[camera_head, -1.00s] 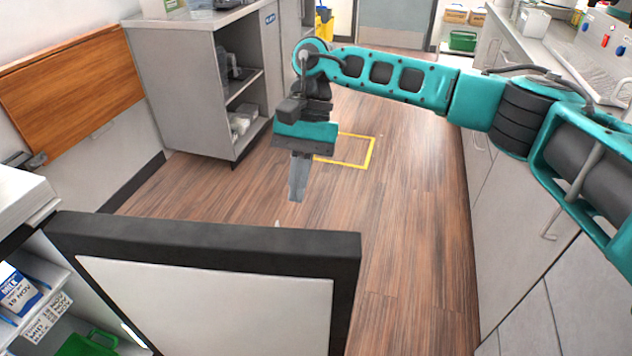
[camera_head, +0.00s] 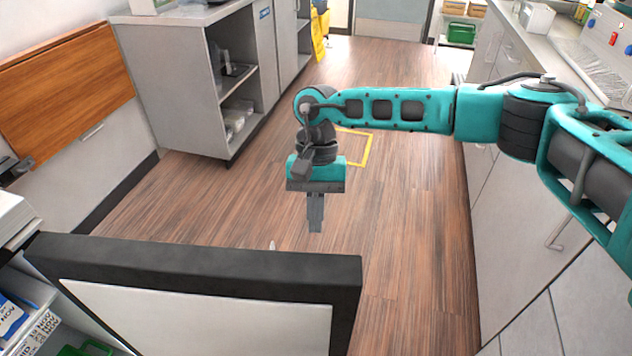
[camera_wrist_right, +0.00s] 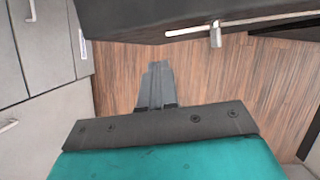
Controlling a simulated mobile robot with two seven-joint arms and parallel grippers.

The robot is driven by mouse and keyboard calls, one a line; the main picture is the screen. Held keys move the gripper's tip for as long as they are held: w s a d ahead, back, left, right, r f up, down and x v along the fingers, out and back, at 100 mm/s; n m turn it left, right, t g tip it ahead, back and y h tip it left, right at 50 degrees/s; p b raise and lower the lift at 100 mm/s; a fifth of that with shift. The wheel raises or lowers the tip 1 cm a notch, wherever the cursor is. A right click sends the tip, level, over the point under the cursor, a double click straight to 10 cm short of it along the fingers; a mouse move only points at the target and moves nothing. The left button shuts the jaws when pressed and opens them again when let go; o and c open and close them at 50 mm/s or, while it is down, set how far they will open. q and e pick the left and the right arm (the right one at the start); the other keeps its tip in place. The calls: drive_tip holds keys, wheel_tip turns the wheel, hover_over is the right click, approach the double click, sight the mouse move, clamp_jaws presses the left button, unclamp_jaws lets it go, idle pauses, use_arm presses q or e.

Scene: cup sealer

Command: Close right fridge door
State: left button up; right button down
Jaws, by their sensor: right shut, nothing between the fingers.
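The fridge door (camera_head: 200,308) stands open at the lower left in the head view, with a black frame and a pale inner panel. It also shows as a dark slab (camera_wrist_right: 180,16) along the top of the right wrist view. A light handle or latch piece (camera_wrist_right: 215,35) sits on its edge there. My right gripper (camera_head: 315,228) points down on the door's far side, apart from it. Its fingers (camera_wrist_right: 155,72) are shut and empty in the wrist view. My left gripper is not in view.
The fridge interior at lower left holds a green container (camera_head: 85,349) and labelled packs (camera_head: 12,318). A grey cabinet (camera_head: 172,85) stands beyond. Counter drawers (camera_head: 520,220) line the right side. The wood floor (camera_head: 410,230) between is clear.

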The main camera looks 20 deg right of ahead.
drive_tip(key=s, duration=0.1)
drive_tip(key=s+a, duration=0.1)
drive_tip(key=s, duration=0.1)
drive_tip(key=shift+s+a+r+p, duration=0.1)
drive_tip(key=shift+a+r+p, duration=0.1)
drive_tip(key=shift+p, duration=0.2)
